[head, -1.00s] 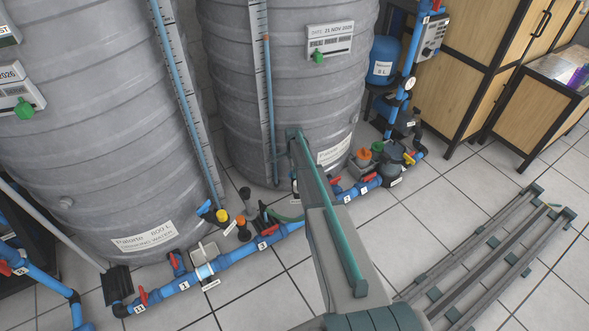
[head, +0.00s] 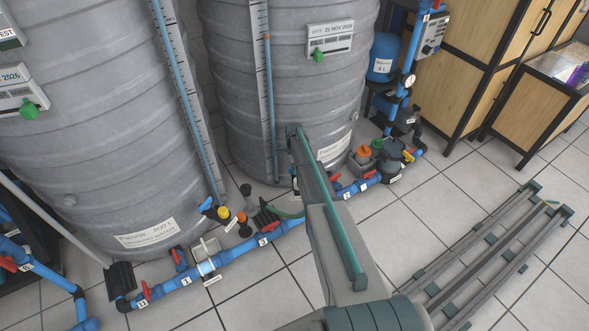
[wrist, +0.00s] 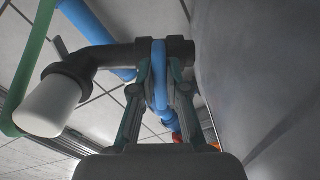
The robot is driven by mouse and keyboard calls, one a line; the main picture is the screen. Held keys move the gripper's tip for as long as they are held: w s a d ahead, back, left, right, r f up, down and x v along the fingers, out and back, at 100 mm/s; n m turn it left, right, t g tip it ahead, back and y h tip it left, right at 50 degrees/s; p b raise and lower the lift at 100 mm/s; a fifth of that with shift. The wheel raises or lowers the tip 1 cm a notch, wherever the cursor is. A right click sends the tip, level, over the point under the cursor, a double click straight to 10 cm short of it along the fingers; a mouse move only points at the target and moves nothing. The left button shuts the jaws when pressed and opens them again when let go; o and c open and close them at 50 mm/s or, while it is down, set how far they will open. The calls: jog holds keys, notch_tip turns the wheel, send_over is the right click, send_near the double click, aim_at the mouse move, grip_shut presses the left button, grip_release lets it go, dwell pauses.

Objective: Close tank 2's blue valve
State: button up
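Tank 2 (head: 240,95) is the grey ribbed tank in the middle of the head view; its wall fills the right of the wrist view (wrist: 265,80). The blue valve's handle (wrist: 160,80) stands upright in the wrist view, across a dark pipe fitting (wrist: 180,50). My gripper (wrist: 160,68) has one finger on each side of this handle, with the fingertips close against it, and looks shut on it. In the head view my arm reaches down to the base of tank 2 and hides the blue valve and the fingertips.
A white-capped dark elbow (wrist: 55,105) and a green hose (wrist: 32,70) are left of my gripper. A blue pipe with red valves (head: 240,252) runs along the floor in front of the tanks. A grey rail frame (head: 490,255) lies at the right.

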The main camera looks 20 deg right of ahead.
jog(key=o, duration=0.4)
notch_tip(320, 180, up, 12)
dwell(0.6)
dwell(0.3)
